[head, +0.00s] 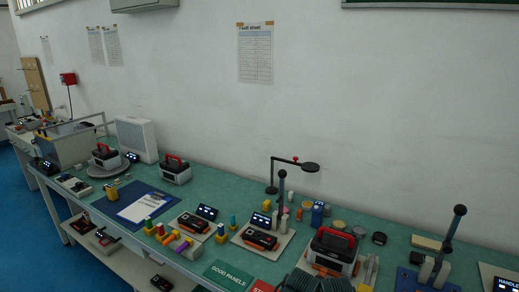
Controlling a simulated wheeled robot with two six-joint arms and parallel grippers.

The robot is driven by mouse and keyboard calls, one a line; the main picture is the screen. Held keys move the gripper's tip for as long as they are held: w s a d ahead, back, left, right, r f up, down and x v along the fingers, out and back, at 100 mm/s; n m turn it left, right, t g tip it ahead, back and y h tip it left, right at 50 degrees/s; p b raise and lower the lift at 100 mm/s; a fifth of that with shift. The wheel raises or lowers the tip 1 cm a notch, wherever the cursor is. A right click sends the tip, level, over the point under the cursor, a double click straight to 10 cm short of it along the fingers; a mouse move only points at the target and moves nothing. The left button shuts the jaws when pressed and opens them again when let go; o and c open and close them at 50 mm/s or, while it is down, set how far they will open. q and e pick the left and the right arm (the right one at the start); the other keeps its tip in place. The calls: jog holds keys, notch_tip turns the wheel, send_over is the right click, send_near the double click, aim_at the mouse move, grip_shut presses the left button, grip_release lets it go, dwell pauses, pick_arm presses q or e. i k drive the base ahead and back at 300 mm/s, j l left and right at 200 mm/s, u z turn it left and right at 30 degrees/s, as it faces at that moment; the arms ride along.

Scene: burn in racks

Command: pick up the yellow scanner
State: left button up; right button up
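I cannot tell for sure which thing is the yellow scanner. Another small yellow piece (221,236) stands between two grey trays that hold black-and-orange devices. All of these are too small to make out details. Neither of my grippers shows in this view.
Toolbox-like cases with red handles stand along the bench, one (175,170) at the back and one (332,251) at the front right. A dark lamp-like stand (281,192) and a lever post (449,232) rise above it. Coloured blocks (168,237) lie near the front edge.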

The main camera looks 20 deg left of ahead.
aim_at(112, 193)
jog(key=j+z, duration=0.35)
jog(key=j, duration=2.05)
jog(key=j+z, duration=0.15)
jog(key=j, duration=0.55)
jog(key=j+z, duration=0.1)
jog(key=j, duration=0.55)
jog(key=k+j+z, duration=0.15)
jog(key=j, duration=0.5)
jog(key=j+z, duration=0.1)
jog(key=j, duration=0.6)
jog(key=j+z, duration=0.1)
jog(key=j, duration=0.6)
jog(key=k+j+z, duration=0.1)
jog(key=j, duration=0.6)
